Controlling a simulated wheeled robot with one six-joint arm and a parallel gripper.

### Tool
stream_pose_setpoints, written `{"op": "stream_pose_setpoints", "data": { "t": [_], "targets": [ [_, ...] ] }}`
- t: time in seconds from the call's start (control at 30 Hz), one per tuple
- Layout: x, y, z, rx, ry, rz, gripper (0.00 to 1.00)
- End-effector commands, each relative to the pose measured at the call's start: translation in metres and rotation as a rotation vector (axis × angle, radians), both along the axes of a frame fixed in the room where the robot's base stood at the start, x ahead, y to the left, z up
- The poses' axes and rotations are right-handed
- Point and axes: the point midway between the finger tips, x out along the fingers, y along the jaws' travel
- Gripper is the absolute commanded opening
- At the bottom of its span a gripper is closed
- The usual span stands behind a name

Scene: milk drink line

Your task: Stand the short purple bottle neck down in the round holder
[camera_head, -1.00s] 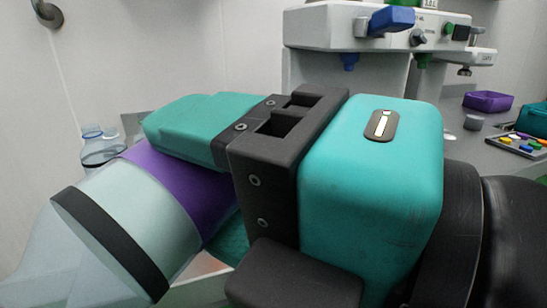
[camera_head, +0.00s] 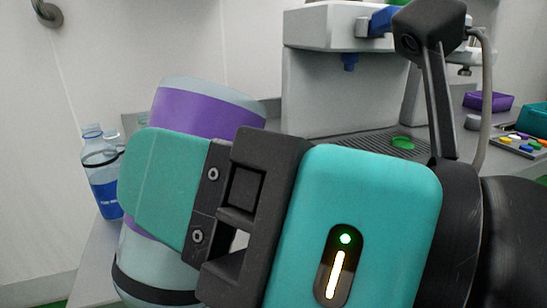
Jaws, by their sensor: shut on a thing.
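The short purple bottle (camera_head: 208,112) is pale and translucent, with a wide purple band and a thin black band. It is close to the camera at left centre. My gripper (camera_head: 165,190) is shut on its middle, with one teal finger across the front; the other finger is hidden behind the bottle. The bottle's flat base is up, leaning a little to the right. Its black-banded end points down, and the neck is below the picture's bottom edge. I cannot see the round holder.
A clear bottle with a blue label (camera_head: 106,190) stands on the counter at left. A grey machine (camera_head: 330,90) with a blue nozzle (camera_head: 349,62) stands behind. A green ring (camera_head: 402,143) lies on its grate.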

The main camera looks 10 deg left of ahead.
Motion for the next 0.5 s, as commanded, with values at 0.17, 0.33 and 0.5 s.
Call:
{"op": "stream_pose_setpoints", "data": {
  "t": [0.17, 0.33, 0.5],
  "targets": [
    [0.0, 0.0, 0.0001, -0.008, -0.018, 0.0, 0.39],
    [0.0, 0.0, 0.0001, -0.02, -0.045, 0.0, 0.39],
    [0.0, 0.0, 0.0001, -0.118, -0.26, 0.0, 0.39]
  ]
}}
